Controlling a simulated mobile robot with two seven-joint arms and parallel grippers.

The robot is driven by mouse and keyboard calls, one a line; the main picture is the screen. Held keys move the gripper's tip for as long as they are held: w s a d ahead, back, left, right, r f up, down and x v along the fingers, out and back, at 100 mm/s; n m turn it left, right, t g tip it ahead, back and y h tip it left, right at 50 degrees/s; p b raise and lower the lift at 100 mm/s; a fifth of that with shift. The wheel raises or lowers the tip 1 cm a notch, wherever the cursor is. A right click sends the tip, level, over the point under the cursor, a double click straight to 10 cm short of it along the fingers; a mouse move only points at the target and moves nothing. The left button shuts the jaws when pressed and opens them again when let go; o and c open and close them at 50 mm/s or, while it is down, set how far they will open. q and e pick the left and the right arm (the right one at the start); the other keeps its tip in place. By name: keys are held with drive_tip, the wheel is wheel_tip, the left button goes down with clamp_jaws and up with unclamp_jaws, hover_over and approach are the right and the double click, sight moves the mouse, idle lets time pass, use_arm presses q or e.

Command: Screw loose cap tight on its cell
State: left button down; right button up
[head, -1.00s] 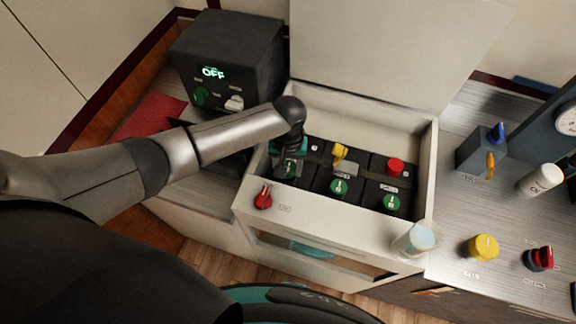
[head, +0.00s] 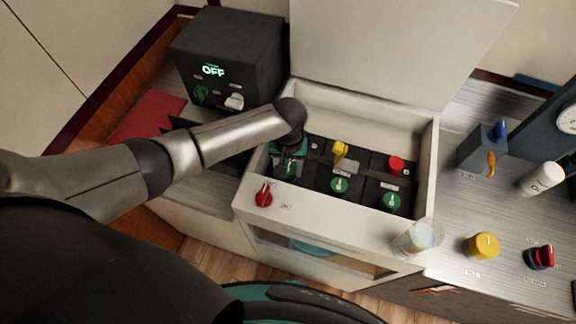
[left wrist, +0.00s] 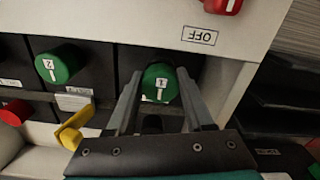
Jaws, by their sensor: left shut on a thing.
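A row of dark cells sits in an open white box. Green cap 1 (left wrist: 158,83) is on the cell nearest the box's side wall; in the head view it shows partly behind my gripper (head: 291,172). My left gripper (left wrist: 156,85) is shut on this cap, one finger on each side. In the head view, the left gripper (head: 289,158) reaches down into the box. Green cap 2 (head: 339,185) and another green cap (head: 391,202) sit on the other cells. I cannot tell from the picture how tight any cap sits. The right gripper is not in view.
Beside the caps stand a yellow lever (head: 340,150) and a red button (head: 395,165). A red knob (head: 264,195) is on the box front near an OFF label. A clear cup (head: 417,240) stands at the front right corner. The raised lid (head: 395,50) is behind.

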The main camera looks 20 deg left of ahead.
use_arm(q)
drive_tip(key=shift+f, duration=0.4)
drive_tip(key=shift+c, duration=1)
unclamp_jaws()
drive_tip(key=shift+r, duration=0.1)
wheel_tip(320, 180, up, 15)
drive_tip(key=p, duration=0.2)
drive_tip(key=shift+c, duration=0.2)
